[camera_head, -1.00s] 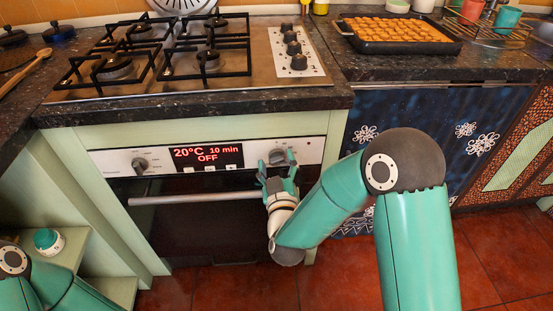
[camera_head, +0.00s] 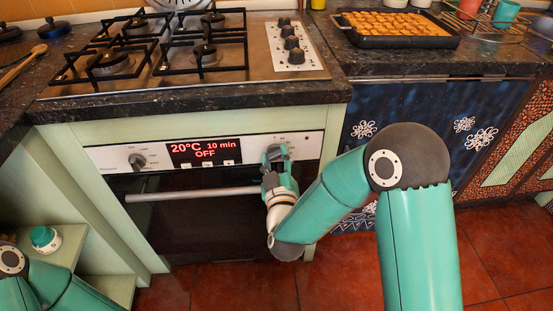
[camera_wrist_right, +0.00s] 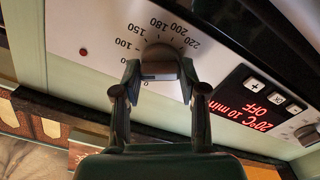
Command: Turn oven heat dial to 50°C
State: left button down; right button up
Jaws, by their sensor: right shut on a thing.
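The oven's heat dial (camera_head: 277,150) is the right-hand knob on the white control panel. My right gripper (camera_head: 275,163) reaches it from below and is shut on it. In the right wrist view the grey dial (camera_wrist_right: 160,56) sits between the two dark fingers of my gripper (camera_wrist_right: 159,72). Temperature numbers, including 100, 180, 200 and 220, ring the dial. The oven display (camera_head: 204,151) reads 20°C, 10 min, OFF. The dial's pointer is too unclear to read. My left gripper is out of view; only part of the left arm shows at lower left.
The oven handle (camera_head: 180,196) runs just below the panel, close to my right gripper. A second knob (camera_head: 137,161) is left of the display. The gas hob (camera_head: 160,60) and a tray of baked pieces (camera_head: 395,42) are on the counter above.

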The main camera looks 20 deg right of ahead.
jog(key=shift+a, duration=0.1)
jog(key=o, duration=1.1)
jog(key=shift+o, duration=0.2)
jog(key=v, duration=0.7)
jog(key=shift+s, duration=0.3)
jog(key=shift+f, duration=0.1)
